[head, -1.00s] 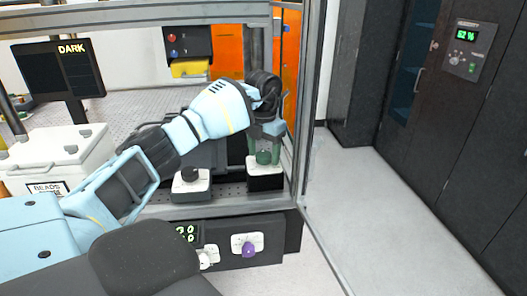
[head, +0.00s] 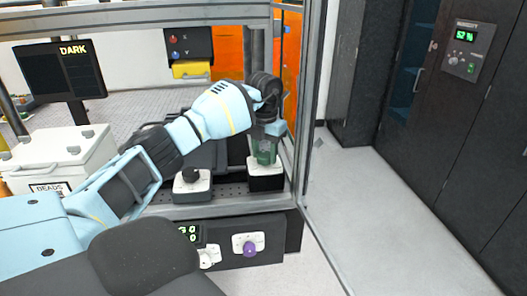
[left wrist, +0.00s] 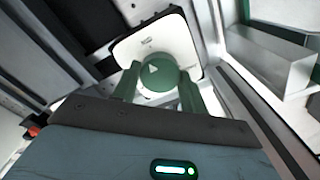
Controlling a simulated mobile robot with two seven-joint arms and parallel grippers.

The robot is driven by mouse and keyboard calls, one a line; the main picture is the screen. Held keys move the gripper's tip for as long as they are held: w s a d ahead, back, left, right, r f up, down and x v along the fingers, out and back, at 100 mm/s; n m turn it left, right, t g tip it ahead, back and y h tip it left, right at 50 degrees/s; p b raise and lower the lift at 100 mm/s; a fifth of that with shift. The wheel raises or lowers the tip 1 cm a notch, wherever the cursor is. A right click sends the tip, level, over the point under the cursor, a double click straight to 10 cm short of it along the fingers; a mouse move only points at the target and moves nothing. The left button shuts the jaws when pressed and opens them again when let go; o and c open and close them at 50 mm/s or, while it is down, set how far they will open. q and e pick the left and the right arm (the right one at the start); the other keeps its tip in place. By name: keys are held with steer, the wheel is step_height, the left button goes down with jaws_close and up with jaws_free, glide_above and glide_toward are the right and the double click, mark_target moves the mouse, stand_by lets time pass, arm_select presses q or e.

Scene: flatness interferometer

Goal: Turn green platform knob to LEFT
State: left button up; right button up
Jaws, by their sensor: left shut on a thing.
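The green knob (left wrist: 158,78) shows a pale triangular mark on its round top in the left wrist view. It sits on a white-topped plate (left wrist: 150,45) with a small label too blurred to read. In the head view its base (head: 266,178) stands at the right front of the bench, and the fingers largely hide the knob. My left gripper (head: 264,152) points down over it. In the left wrist view, the green fingers of this gripper (left wrist: 158,92) lie on either side of the knob, shut on it. My right gripper is not in view.
A similar base with a black knob (head: 191,175) stands just left. A purple knob (head: 249,249) and a white knob (head: 208,258) are on the front panel below. A metal frame post (head: 304,110) rises close to the right of the gripper. The floor at right is clear.

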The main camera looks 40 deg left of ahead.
arm_select(q)
steer(key=shift+r+n+p, duration=0.3)
steer(key=shift+n+p, duration=0.25)
steer(key=shift+n, duration=0.65)
steer(key=shift+n+p, duration=0.4)
steer(key=shift+n, duration=0.4)
steer(key=shift+f+n, duration=0.1)
steer(key=shift+n, duration=0.9)
steer(key=n, duration=0.2)
steer(key=shift+f+n+p, duration=0.1)
steer(key=shift+n+p, duration=0.2)
steer(key=shift+p, duration=0.1)
steer(key=n, duration=0.3)
steer(key=shift+f+n, duration=0.1)
steer(key=shift+n, duration=0.2)
steer(key=n, duration=0.3)
steer(key=shift+n, duration=0.4)
steer(key=n, duration=0.6)
steer(key=shift+n, duration=0.4)
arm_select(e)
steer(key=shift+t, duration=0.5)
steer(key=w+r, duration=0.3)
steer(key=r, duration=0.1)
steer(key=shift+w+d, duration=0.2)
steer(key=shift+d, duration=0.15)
